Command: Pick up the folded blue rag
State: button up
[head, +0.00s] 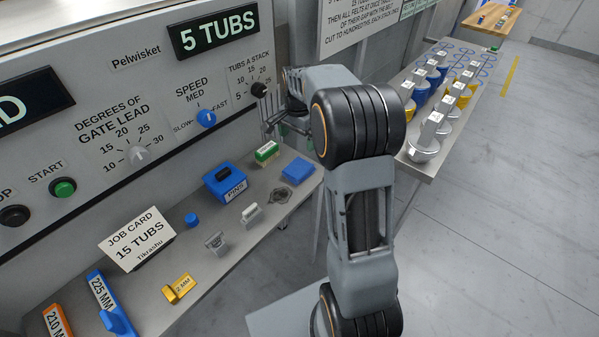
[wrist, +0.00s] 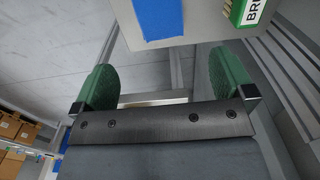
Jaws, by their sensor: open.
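The folded blue rag (head: 298,170) lies flat on the grey shelf near its right end. In the wrist view the rag (wrist: 159,18) shows at the top, cut off by the frame edge, ahead of and between the green fingers. My gripper (wrist: 163,80) is open with nothing between its fingers. In the head view my gripper (head: 275,122) is in front of the machine panel near the stack dial, above and apart from the rag, partly hidden by my arm.
The panel's dial knob (head: 259,90) is close to my gripper. A bench with tubs (head: 424,147) stands right.

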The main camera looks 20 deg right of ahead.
send_over(299, 167)
notch_tip(299, 167, down, 7)
jog(key=shift+w+f, duration=0.1)
jog(key=shift+f, duration=3.25)
jog(key=shift+c, duration=0.2)
jog(key=c, duration=0.8)
